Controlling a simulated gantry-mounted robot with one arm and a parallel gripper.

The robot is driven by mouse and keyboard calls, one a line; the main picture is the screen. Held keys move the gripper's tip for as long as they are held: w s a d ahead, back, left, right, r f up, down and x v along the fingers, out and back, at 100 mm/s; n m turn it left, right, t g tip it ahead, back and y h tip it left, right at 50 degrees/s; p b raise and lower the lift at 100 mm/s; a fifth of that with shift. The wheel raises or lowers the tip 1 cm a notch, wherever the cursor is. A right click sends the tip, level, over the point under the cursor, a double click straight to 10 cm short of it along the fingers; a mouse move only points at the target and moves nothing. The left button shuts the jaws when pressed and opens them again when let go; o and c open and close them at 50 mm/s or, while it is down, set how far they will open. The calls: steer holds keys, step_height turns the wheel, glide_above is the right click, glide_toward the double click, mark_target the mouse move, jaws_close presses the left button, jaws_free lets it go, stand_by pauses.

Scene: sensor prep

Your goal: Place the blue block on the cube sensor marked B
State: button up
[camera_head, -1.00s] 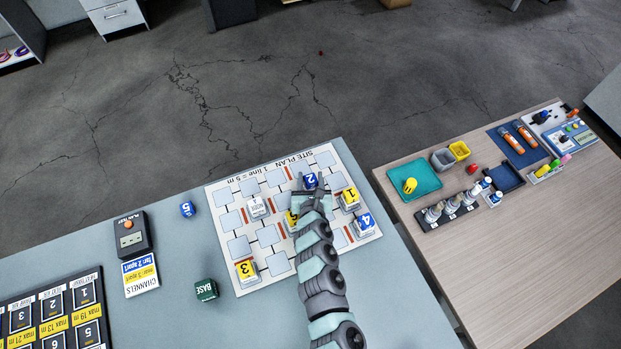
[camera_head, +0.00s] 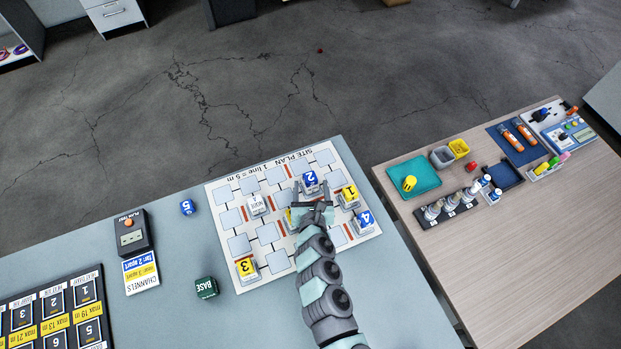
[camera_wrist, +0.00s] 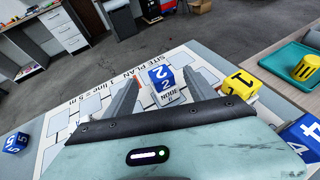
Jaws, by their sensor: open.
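A blue block marked 2 (camera_head: 310,181) sits on a white sensor cube (camera_wrist: 168,97) on the site plan board; the block also shows in the wrist view (camera_wrist: 161,77). My gripper (camera_head: 313,196) is open just on the near side of it, and in the wrist view the fingers stand apart to its left and right. Another blue block, marked 5 (camera_head: 187,207), lies on the table left of the board. A blue block marked 4 (camera_head: 365,219) is at the board's right edge. I cannot make out a letter B on any sensor.
The site plan board (camera_head: 222,197) also bears yellow blocks marked 1 (camera_head: 349,192) and 3 (camera_head: 246,266), a bare white sensor (camera_head: 257,204) and a yellow block partly hidden by my arm. A green BASE cube (camera_head: 206,288) stands left of the board.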

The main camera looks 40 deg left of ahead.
steer(key=v, duration=0.6)
steer(key=shift+s+d+r, duration=0.1)
